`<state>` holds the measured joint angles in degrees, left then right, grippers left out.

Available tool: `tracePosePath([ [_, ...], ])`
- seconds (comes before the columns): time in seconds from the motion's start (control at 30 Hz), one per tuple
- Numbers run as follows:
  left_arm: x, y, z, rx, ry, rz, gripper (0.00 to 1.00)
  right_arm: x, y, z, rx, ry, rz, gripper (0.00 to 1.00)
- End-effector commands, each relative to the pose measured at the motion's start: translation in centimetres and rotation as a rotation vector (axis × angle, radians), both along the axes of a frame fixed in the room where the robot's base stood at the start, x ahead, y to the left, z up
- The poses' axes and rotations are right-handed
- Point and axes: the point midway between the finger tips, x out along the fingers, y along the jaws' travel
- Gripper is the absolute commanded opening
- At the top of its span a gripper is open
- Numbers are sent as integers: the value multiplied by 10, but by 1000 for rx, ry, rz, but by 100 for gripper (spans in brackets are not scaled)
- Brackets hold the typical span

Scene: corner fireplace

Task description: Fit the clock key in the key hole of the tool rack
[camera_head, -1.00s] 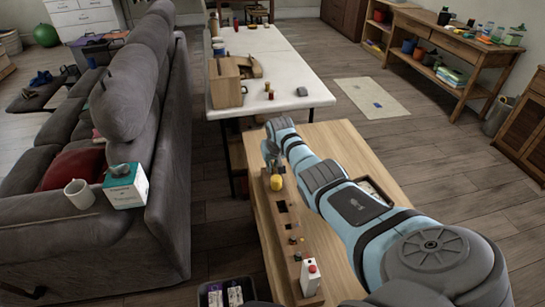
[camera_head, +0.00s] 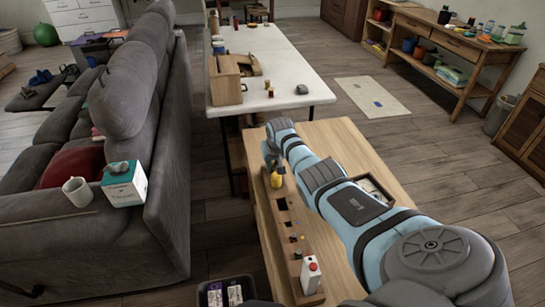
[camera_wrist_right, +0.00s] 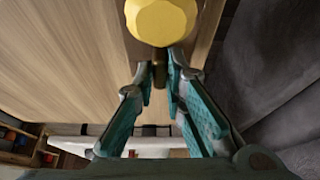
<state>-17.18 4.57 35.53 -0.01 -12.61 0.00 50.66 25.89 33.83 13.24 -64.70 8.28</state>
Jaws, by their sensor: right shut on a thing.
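The tool rack (camera_head: 284,214) is a long wooden strip with dark holes in its top, along the left side of a wooden table. My right gripper (camera_head: 271,163) is at the rack's far end, just beyond a yellow knob-like piece (camera_head: 277,182). In the right wrist view my fingertips (camera_wrist_right: 160,76) are shut on a small brass piece (camera_wrist_right: 160,70), which I take to be the clock key. The yellow faceted piece (camera_wrist_right: 162,20) is close ahead of the fingertips. The fingers hide most of the key, and I cannot tell which hole is the key hole. My left gripper is not in view.
A white carton with a red cap (camera_head: 311,276) stands at the rack's near end. A dark tray (camera_head: 372,189) lies on the wooden table (camera_head: 345,143), partly behind my right arm. A white table (camera_head: 285,50) stands beyond, and a grey sofa (camera_head: 110,240) is at left.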

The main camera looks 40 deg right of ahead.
Motion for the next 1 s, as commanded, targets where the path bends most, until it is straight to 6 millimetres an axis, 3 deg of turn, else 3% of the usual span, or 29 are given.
tracePosePath([
  [0.03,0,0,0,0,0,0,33,0,0,0,0,0,0,16],
  [0.17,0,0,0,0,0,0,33,0,0,0,0,0,0,35],
  [0.57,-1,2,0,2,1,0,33,-2,0,6,0,-1,-1,35],
  [0.73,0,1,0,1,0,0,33,-11,6,30,-4,-2,3,35],
  [1.0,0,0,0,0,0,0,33,-36,19,96,-1,-1,1,35],
])
